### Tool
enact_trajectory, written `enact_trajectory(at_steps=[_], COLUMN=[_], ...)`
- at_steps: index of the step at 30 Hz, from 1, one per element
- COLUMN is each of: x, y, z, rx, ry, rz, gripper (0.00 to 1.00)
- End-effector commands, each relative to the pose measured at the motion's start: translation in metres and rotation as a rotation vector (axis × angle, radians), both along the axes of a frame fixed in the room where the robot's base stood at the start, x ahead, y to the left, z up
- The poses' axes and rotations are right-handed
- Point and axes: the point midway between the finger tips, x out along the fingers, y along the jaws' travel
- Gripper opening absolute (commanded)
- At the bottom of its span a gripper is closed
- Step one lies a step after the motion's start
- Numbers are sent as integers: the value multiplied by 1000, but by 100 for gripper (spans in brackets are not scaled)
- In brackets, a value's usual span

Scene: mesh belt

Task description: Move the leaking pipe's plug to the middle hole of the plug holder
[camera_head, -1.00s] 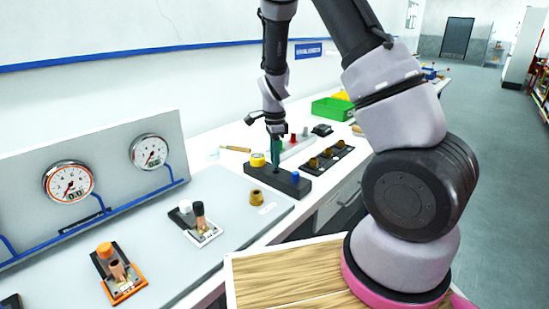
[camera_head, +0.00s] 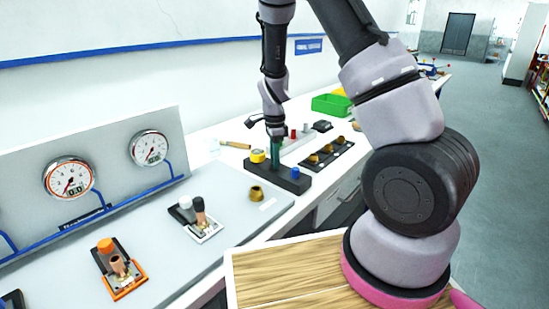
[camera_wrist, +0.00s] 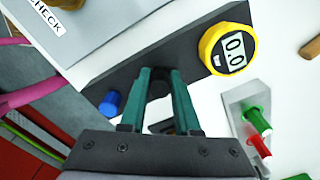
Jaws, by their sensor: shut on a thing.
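The plug holder (camera_head: 270,178) is a long black block on the bench; it also shows in the wrist view (camera_wrist: 110,77). A blue plug (camera_head: 295,173) sits in its right end, also seen in the wrist view (camera_wrist: 110,103). My gripper (camera_head: 276,163) points down over the holder's middle. Its green fingers (camera_wrist: 160,75) are shut on a small dark plug (camera_wrist: 158,88), mostly hidden between them. I cannot tell how deep the plug sits in the middle hole. Two pipe stands are on the grey panel: one with an orange cap (camera_head: 105,245), one with a black cap (camera_head: 198,204).
A brass fitting (camera_head: 256,193) stands in front. A black tray with brass parts (camera_head: 328,154) and a green bin (camera_head: 331,104) are further back. Two dial gauges (camera_head: 68,178) (camera_head: 150,148) stand left.

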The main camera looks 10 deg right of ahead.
Motion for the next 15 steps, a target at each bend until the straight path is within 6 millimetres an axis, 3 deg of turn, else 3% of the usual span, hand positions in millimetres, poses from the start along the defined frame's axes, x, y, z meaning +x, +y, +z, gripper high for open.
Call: enact_trajectory(at_steps=[6,7,9,15], x=[0,0,0,0], y=[0,0,0,0], z=[-6,-6,-5,-5], rx=[0,0,0,0], ry=[0,0,0,0], rz=[0,0,1,1], gripper=[0,38,65,66])
